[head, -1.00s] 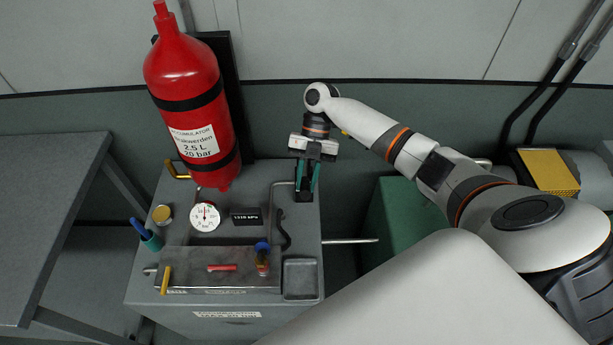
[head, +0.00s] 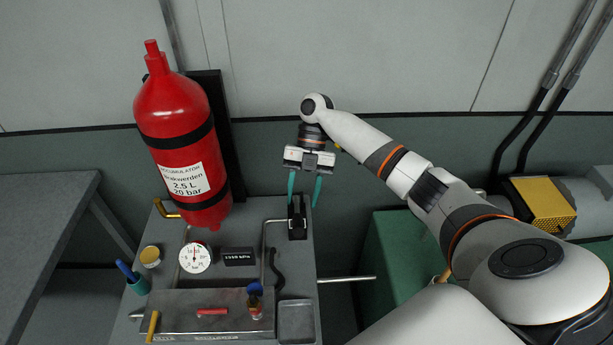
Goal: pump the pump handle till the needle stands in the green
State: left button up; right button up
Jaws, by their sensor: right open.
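The console (head: 135,325) carries a round white pressure gauge (head: 195,257). Its dark needle points about straight up; I cannot make out a green band. A small black display (head: 238,257) beside it shows a kPa figure too small to read surely. My right gripper (head: 304,195) is open and empty above the console's back right corner. Its teal fingers point down, just above and around the top of a black upright part (head: 298,222). I cannot tell whether they touch. A pale metal rod (head: 347,279) sticks out to the right. I cannot tell which part is the pump handle. My left gripper is not in view.
A red accumulator bottle (head: 183,150) stands behind the console. A bent metal pipe (head: 264,235) and a black curved hose or lever (head: 276,268) are close to the black part. A pen cup (head: 139,285), a tray (head: 296,320) and a table (head: 45,215) are nearby.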

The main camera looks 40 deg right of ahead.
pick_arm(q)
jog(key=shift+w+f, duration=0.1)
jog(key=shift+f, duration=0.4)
pick_arm(e)
jog(key=v, duration=0.6)
jog(key=shift+w+d+r, duration=0.15)
jog(key=shift+d+r, duration=0.1)
jog(key=shift+r, duration=0.05)
